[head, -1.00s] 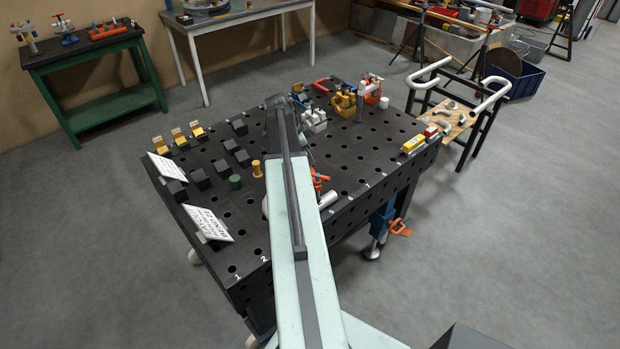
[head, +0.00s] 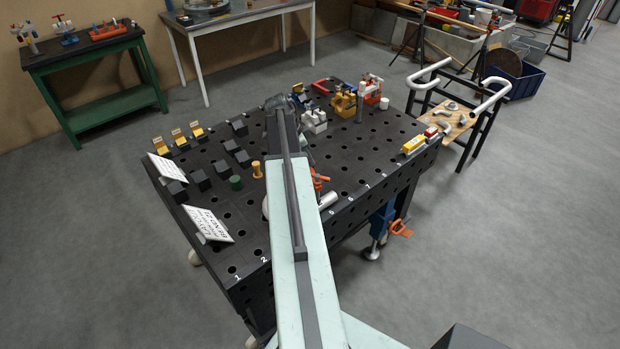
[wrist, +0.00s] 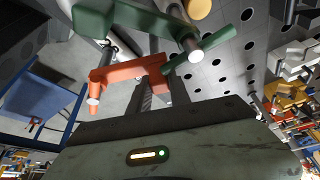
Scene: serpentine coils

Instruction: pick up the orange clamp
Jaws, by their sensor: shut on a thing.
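In the wrist view an orange clamp (wrist: 122,72) lies across the two dark fingers of my gripper (wrist: 160,85), with a grey threaded rod beside it. My gripper is shut on it. A green clamp-like part (wrist: 130,20) with grey pin ends is just beyond and above it in the picture. In the head view only a small orange part (head: 318,183) shows at the right of my arm, over the black table's near part. My arm hides the gripper there.
The black perforated table (head: 262,215) bears black blocks, yellow pieces, white cards and a silver cylinder (head: 328,200). Another orange clamp (head: 399,229) is by the blue table leg. A rack with white pipes (head: 432,72) stands at the right. The floor in front is clear.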

